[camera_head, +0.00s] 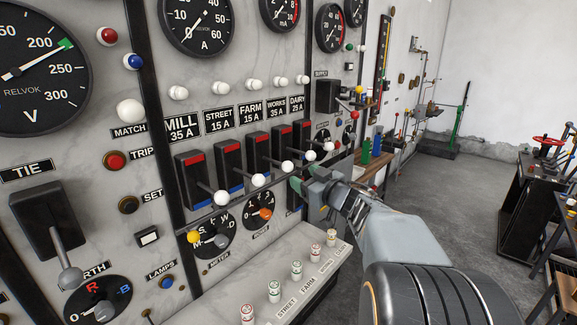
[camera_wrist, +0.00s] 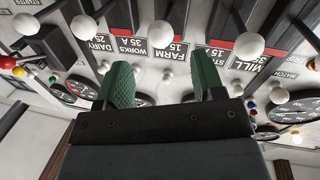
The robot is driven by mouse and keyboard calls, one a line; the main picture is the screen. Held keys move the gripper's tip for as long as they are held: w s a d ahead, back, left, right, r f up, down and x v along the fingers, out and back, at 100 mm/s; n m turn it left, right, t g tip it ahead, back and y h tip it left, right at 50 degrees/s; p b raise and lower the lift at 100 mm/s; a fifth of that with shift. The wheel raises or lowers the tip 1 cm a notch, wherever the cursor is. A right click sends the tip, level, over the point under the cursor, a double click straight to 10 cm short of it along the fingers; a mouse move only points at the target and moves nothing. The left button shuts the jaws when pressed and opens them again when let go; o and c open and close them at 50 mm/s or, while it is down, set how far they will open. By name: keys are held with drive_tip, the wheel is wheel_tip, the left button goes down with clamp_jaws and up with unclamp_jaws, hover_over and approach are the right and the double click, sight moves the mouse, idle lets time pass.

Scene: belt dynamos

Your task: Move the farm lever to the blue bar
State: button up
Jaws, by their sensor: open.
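The farm lever is the third of a row of black switches, under the FARM 15 A label (camera_head: 250,113). Its white ball knob (camera_head: 287,166) sticks out from the panel, with a red bar at the switch top (camera_head: 256,135); the blue bar at its foot is mostly hidden. My gripper (camera_head: 306,178) is open and empty, just right of and below that knob in the head view. In the wrist view the farm knob (camera_wrist: 161,34) shows beyond the green fingertips (camera_wrist: 163,80), centred sideways between them and apart from them.
The street knob (camera_head: 258,180) and works knob (camera_head: 310,155) stand close on either side. The mill knob (camera_head: 221,198) and dairy knob (camera_head: 329,147) end the row. Dials with a yellow knob (camera_head: 193,237) and an orange knob (camera_head: 265,214) sit below. A ledge (camera_head: 305,285) carries small fuses.

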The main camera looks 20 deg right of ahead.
sight(292, 169)
drive_tip(key=p+x, duration=0.1)
drive_tip(key=x, duration=0.7)
drive_tip(key=shift+w, duration=0.1)
drive_tip(key=shift+c, duration=0.3)
clamp_jaws()
